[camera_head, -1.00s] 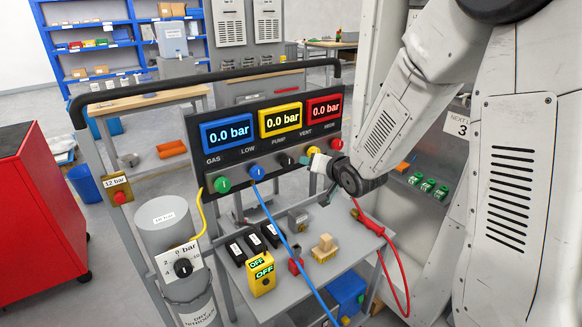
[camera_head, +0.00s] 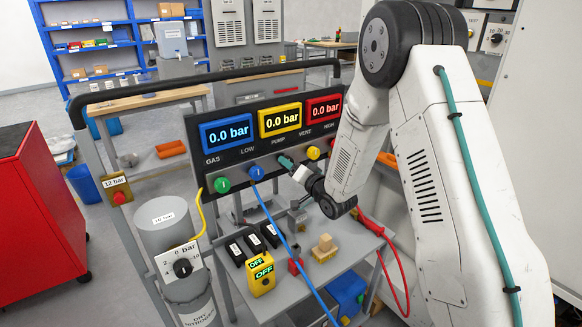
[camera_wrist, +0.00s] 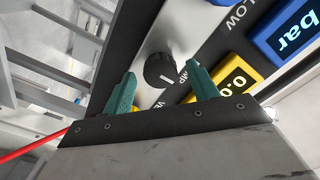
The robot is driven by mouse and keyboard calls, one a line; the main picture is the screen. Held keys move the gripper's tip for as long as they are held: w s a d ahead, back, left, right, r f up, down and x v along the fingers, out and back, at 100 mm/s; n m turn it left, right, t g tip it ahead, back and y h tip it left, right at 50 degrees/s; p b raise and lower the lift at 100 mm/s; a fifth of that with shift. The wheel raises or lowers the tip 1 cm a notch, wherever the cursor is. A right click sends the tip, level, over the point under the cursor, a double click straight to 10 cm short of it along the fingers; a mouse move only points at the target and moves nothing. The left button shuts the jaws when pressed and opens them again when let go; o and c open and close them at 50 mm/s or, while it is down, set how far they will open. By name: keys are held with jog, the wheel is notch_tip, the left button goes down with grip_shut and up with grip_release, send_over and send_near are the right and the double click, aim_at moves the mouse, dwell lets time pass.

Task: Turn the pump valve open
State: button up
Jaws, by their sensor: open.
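The pump valve is a black round knob (camera_wrist: 159,70) with a white mark, on the grey panel face in the wrist view. Part of its PUMP label shows beside it. My gripper (camera_wrist: 162,82) is open, with one teal finger on each side of the knob. I cannot tell whether either finger touches it. In the head view my gripper (camera_head: 286,163) is at the panel, between the blue knob (camera_head: 257,173) and the yellow knob (camera_head: 313,153), and hides the black knob. The yellow pump display (camera_head: 281,121) reads 0.0 bar.
Blue (camera_head: 228,133) and red (camera_head: 324,108) displays flank the yellow one. A green knob (camera_head: 222,185) sits at the panel's left.

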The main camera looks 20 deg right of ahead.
jog(key=shift+w+a, duration=0.1)
jog(key=shift+w, duration=0.25)
jog(key=c, duration=1)
jog(key=shift+n, duration=0.3)
jog(key=n, duration=1.7)
jog(key=shift+n, duration=0.3)
